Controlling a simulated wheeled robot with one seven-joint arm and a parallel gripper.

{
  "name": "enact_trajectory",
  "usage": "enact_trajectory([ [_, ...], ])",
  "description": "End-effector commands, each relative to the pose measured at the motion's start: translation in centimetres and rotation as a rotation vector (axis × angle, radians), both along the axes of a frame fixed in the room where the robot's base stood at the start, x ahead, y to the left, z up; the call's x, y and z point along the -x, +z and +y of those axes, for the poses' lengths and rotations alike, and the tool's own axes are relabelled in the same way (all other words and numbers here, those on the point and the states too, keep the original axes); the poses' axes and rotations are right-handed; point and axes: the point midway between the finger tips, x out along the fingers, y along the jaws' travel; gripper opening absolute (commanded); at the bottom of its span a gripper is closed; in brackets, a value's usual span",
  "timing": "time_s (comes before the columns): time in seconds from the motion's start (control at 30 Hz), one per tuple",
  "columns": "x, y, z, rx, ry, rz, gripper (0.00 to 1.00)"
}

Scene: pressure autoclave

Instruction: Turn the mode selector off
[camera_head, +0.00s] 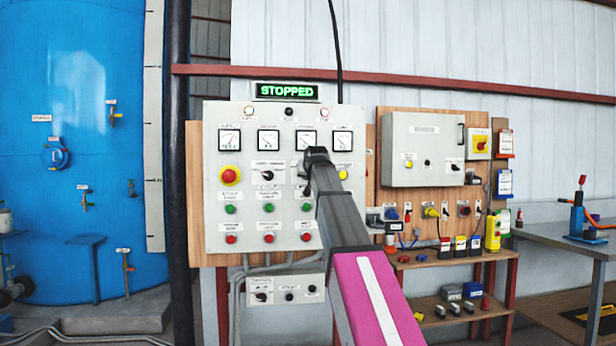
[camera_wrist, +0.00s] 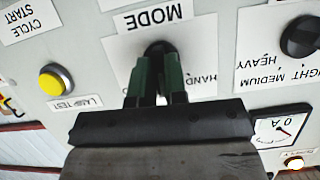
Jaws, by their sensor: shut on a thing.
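The mode selector (camera_wrist: 158,48) is a dark rotary knob on a white plate labelled MODE, shown upside down in the wrist view. My gripper (camera_wrist: 159,75) has its two green fingers closed on the knob. A HAND label shows beside the fingers; the plate's other position labels are hidden, and I cannot tell where the knob points. In the head view, my gripper (camera_head: 316,157) is against the grey control panel (camera_head: 212,190) and covers the mode selector there.
A three-position selector (camera_wrist: 302,36) marked heavy, medium and light sits beside the mode plate. A yellow lamp test button (camera_wrist: 55,80) is on the other side. A red emergency button (camera_head: 230,175) is at the panel's left. The display (camera_head: 287,91) reads STOPPED.

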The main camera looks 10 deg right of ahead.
Motion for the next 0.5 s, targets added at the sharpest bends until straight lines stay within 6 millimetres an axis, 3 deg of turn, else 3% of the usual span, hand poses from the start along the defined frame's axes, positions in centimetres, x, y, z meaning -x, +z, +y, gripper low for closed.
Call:
enact_trajectory([
  [0.5,0.03,-0.03,0.02,0.039,0.000,0.000,0.00],
])
